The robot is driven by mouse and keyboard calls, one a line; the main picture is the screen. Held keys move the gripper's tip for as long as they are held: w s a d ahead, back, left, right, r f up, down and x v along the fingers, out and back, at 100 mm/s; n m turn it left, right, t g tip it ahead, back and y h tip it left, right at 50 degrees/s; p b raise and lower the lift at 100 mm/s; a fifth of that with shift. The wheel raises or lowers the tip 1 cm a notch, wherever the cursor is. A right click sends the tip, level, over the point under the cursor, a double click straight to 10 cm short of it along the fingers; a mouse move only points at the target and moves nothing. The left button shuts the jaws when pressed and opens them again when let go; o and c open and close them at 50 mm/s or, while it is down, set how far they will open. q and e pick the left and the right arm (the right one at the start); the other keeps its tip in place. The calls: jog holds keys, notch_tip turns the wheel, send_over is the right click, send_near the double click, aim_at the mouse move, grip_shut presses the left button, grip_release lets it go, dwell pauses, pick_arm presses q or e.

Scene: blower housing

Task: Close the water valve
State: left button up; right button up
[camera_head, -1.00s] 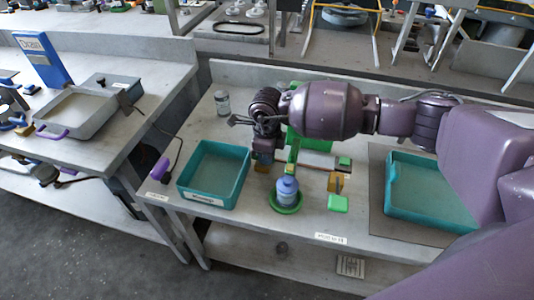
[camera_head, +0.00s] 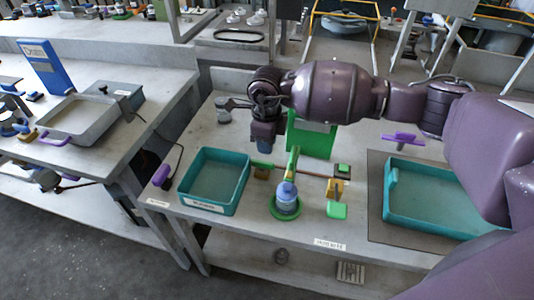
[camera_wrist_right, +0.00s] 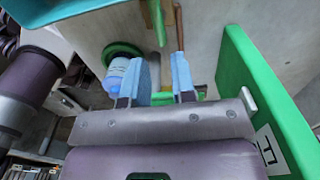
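A green lever (camera_head: 293,161) stands over a thin copper-coloured pipe (camera_head: 316,173) on the bench, behind a blue-capped bottle (camera_head: 287,194) in a green dish. I take the lever and pipe for the water valve, but cannot tell its setting. My right gripper (camera_head: 264,147) is above the bench, behind and left of the lever. In the right wrist view its two blue fingers (camera_wrist_right: 164,68) are apart with nothing between them. The lever (camera_wrist_right: 159,22) and pipe (camera_wrist_right: 179,27) lie beyond the fingertips there. My left gripper is not in view.
A green upright panel (camera_head: 312,140) stands close behind the pipe. Teal trays lie to the left (camera_head: 240,190) and right (camera_head: 387,205). A purple handle (camera_head: 401,138) is at the back right. A yellow block (camera_head: 335,187) and a green block (camera_head: 337,211) sit right of the bottle.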

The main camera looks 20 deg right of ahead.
aim_at(267, 162)
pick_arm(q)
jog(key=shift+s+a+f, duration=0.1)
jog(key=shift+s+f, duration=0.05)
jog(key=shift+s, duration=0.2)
pick_arm(e)
notch_tip(267, 162, up, 3)
jog(key=shift+r, duration=0.15)
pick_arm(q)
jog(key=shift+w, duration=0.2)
